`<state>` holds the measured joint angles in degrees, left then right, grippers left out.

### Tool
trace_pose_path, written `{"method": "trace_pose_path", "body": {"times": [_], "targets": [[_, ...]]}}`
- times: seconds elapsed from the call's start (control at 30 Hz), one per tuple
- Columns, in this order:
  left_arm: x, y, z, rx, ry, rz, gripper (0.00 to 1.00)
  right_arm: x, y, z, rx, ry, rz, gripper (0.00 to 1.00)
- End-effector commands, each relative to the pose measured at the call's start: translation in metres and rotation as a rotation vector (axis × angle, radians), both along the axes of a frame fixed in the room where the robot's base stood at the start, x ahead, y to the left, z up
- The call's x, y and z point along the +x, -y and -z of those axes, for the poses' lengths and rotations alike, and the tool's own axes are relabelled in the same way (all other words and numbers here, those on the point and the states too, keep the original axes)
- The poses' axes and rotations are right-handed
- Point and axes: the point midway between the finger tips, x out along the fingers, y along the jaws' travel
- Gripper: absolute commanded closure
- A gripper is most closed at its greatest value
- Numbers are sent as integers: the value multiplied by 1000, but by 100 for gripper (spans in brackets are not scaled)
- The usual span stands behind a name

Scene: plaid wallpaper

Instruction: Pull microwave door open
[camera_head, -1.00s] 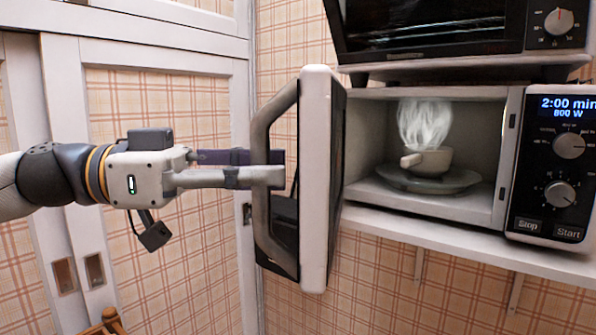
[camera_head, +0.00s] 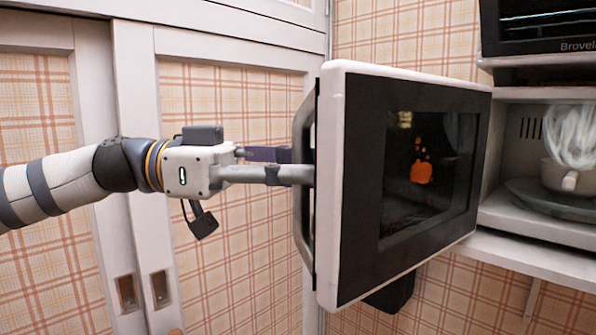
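The microwave door (camera_head: 362,190) stands wide open. It has a white rim, and its inner face with a dark window (camera_head: 430,175) is turned toward me. Its grey bar handle (camera_head: 301,230) shows along the left edge, on the outer side. My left gripper (camera_head: 300,165) comes in from the left with its fingers at the handle's middle, one nearer and one farther; it appears shut on the bar, though the door rim partly hides the fingertips. The microwave cavity (camera_head: 513,135) is at the right, partly hidden by the door. My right gripper is out of view.
A steaming cup (camera_head: 568,176) stands on a plate (camera_head: 555,200) inside the microwave. A dark oven (camera_head: 540,35) is above it, and a white shelf (camera_head: 535,255) is below. White-framed cabinet doors (camera_head: 135,180) with plaid panels stand behind my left arm.

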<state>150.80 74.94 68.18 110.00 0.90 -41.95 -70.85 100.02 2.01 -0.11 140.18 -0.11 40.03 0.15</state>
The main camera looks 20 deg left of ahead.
Motion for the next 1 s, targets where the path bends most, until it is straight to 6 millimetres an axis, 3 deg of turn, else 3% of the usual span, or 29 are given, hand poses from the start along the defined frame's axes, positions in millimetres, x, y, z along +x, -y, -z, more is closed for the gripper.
{"method": "trace_pose_path", "body": {"times": [0.63, 0.67, 0.7, 1.0], "targets": [[2, 1, -1, -1, 0, -2, 100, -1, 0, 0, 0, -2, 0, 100], [2, 1, -1, -1, 0, -2, 76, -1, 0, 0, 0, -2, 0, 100], [1, 1, -1, -1, 0, -1, 68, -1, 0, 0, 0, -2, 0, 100], [1, 0, 0, 0, 0, -1, 68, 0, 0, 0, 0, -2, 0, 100]]}}
